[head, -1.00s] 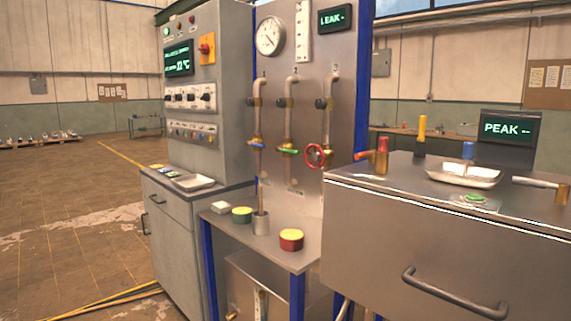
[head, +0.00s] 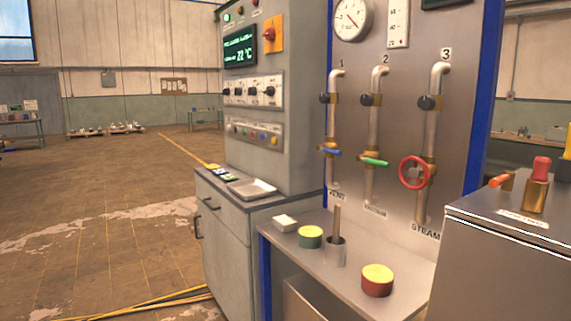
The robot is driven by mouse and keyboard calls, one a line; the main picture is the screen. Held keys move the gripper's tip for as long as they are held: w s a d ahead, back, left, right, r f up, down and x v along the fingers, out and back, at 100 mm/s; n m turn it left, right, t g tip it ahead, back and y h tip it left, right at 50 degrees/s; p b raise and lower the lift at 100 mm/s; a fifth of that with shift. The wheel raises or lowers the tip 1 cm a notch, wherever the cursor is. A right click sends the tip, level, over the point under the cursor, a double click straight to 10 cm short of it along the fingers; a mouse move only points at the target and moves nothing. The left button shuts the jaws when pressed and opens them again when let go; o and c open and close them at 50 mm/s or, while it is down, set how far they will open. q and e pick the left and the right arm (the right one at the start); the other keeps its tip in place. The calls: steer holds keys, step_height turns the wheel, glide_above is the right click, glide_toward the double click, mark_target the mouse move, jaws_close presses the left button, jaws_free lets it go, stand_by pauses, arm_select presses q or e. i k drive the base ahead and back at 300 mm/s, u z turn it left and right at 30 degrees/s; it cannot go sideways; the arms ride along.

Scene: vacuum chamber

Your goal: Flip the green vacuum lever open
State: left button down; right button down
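The green vacuum lever (head: 375,162) sits on the middle pipe, marked 2, of the steel panel (head: 400,60). It lies roughly crosswise to the vertical pipe, and the label below it seems to read VACUUM. A blue lever (head: 331,152) is on pipe 1 to its left, above a VENT label. A red round handwheel (head: 414,172) is on pipe 3 to its right, above a STEAM label. Neither of my grippers shows in the head view.
A steel cabinet (head: 508,265) stands at right. Open floor lies left.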

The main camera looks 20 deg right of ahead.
mark_target(377, 163)
steer(key=u, duration=0.1)
steer(key=i, duration=1.4)
steer(key=z, duration=0.4)
